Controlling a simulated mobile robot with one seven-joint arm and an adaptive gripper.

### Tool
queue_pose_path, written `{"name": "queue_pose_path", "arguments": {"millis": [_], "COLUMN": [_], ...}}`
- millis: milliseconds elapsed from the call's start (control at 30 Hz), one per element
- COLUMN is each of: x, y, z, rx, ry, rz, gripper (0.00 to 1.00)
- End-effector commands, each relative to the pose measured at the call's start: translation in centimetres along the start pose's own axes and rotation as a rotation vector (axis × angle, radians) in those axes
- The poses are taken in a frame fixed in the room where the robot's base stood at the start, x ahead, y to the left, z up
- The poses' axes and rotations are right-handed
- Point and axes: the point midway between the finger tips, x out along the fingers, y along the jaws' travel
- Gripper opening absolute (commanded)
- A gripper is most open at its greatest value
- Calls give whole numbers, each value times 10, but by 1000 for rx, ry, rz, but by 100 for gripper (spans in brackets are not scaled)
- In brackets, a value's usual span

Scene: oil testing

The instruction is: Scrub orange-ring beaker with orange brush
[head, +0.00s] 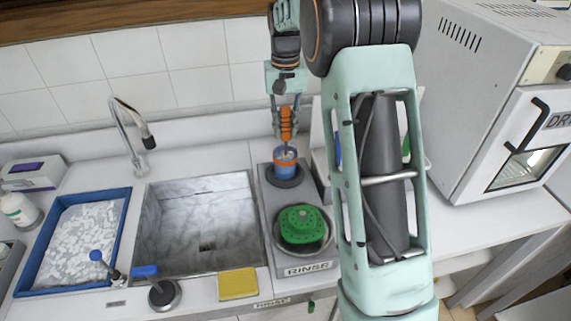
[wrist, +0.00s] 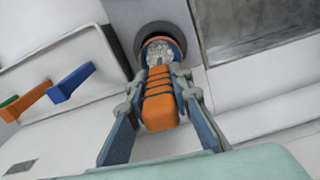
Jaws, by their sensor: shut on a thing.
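My gripper (head: 287,132) is shut on the orange brush (head: 286,124), whose ribbed orange handle (wrist: 158,98) points toward the wrist camera. The brush hangs roughly upright, and its lower end reaches into the mouth of the beaker. The beaker (head: 285,161) is blue with an orange band near its rim. It stands on the rear round spot of the grey rinse station. In the wrist view the beaker (wrist: 178,48) shows beyond the brush, with pale bristles inside its rim. How deep the bristles sit cannot be told.
The rinse station (head: 303,269) has a green round scrubber (head: 302,223) on its front spot. The sink (head: 160,235) lies to its left, with a yellow sponge (head: 238,284) at the front edge. Blue (wrist: 71,82) and orange (wrist: 30,98) handles stick out of a holder beside the station.

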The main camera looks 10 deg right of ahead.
Motion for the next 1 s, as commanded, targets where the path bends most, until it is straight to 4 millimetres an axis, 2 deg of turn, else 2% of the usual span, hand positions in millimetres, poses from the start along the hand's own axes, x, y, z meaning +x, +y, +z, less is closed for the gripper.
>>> {"name": "queue_pose_path", "arguments": {"millis": [433,833,1000], "x": [-41,-44,-44], "y": [0,0,-6], "z": [0,0,0], "rx": [0,0,-2], "ry": [2,1,1], "rz": [0,0,0], "gripper": [0,0,0]}}
